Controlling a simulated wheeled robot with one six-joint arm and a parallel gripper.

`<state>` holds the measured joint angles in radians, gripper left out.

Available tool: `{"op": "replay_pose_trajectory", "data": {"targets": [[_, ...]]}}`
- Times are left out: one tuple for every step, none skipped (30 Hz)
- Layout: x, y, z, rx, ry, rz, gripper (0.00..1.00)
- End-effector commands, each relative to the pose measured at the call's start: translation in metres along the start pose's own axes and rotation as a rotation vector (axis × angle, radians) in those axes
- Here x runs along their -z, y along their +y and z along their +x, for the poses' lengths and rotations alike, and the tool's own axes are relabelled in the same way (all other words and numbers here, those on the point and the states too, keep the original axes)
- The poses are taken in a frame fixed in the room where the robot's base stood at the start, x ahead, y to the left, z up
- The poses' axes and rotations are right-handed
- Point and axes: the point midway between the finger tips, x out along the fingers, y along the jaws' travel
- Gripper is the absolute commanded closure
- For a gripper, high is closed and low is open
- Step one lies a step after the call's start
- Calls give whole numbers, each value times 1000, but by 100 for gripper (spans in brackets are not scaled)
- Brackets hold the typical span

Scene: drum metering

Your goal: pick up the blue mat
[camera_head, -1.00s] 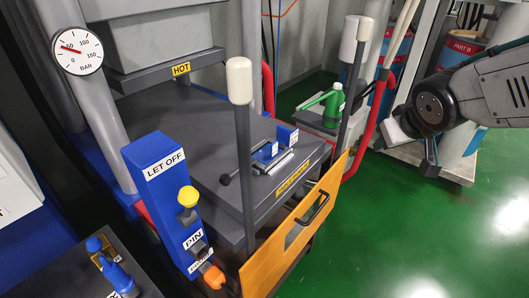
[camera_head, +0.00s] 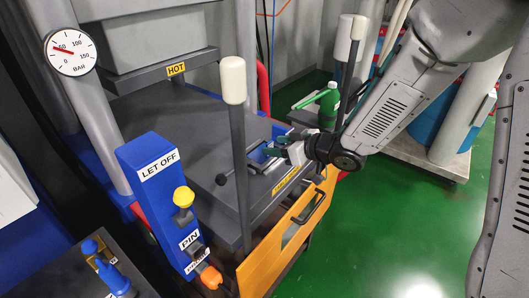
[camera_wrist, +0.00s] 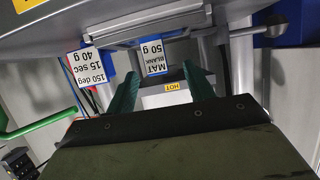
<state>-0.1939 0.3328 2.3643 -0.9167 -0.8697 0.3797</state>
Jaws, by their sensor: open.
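A blue piece (camera_wrist: 157,48) labelled "MAT BLANK 50 g", the label upside down, shows in the wrist view. It lies between and beyond the fingertips; whether it is the mat itself or its holder I cannot tell. In the head view, blue (camera_head: 260,154) shows on the press's grey table beside my gripper, partly hidden by it. My gripper (camera_head: 280,147) is at the table's front edge; in the wrist view its two green fingers (camera_wrist: 161,72) are spread apart with nothing held. Whether a finger touches the blue piece I cannot tell.
A white card (camera_wrist: 88,68) reads "150 deg 15 sec 40 g". A grey upright post with a white knob (camera_head: 233,80) stands left of my gripper. The orange front guard (camera_head: 282,243) runs below it. A green bottle (camera_head: 329,105) stands behind.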

Motion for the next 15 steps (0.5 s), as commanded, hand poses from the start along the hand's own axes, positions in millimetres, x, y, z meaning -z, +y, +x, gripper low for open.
{"op": "replay_pose_trajectory", "data": {"targets": [[-1,1,9,3,-1,0,47],[-1,2,14,2,-1,0,47],[-1,4,20,1,-1,-1,47],[-1,4,24,2,-1,-1,47],[-1,4,28,2,-1,-1,47],[0,4,32,2,0,-2,47],[0,4,34,1,0,-2,47],[-1,4,36,1,0,-1,47],[-1,4,38,0,0,-1,47],[-1,4,38,-1,0,0,47],[-1,4,38,-1,0,0,47],[0,4,38,-1,0,0,47],[0,4,38,-1,0,0,47],[0,4,38,-1,0,-1,47],[0,4,38,-1,0,-1,47]]}}
